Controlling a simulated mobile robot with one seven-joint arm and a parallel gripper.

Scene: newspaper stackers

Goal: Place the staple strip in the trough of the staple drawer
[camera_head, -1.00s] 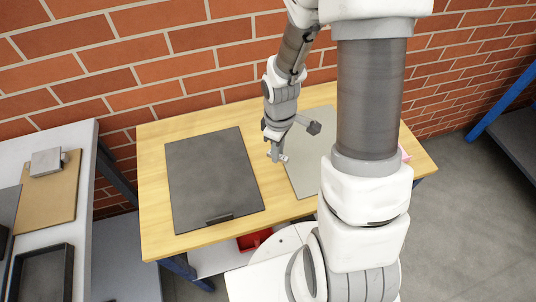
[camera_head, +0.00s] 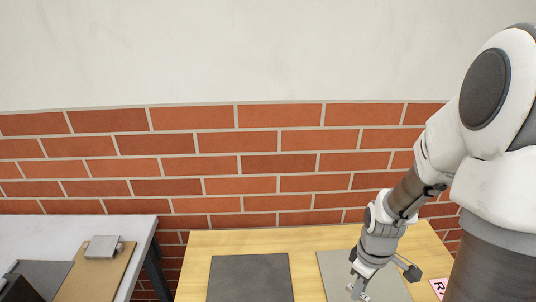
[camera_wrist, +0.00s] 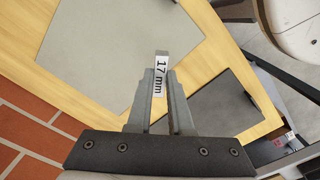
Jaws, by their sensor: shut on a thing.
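My gripper (camera_wrist: 161,92) is shut on a thin strip (camera_wrist: 160,66) with a white label reading "17 mm" in the wrist view. The strip stands out past the fingertips, above the wooden table and apart from it. In the head view my gripper (camera_head: 358,289) hangs over the light grey mat (camera_head: 335,268) near the bottom edge, and the strip is too small to make out there. I cannot pick out a staple drawer or its trough for certain in either current view.
A dark panel (camera_head: 250,279) lies left of the light mat on the wooden table (camera_head: 200,243). A white-topped bench (camera_head: 60,231) stands further left, with a brown board (camera_head: 70,284) and a small grey block (camera_head: 102,247). A brick wall (camera_head: 300,164) closes the back.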

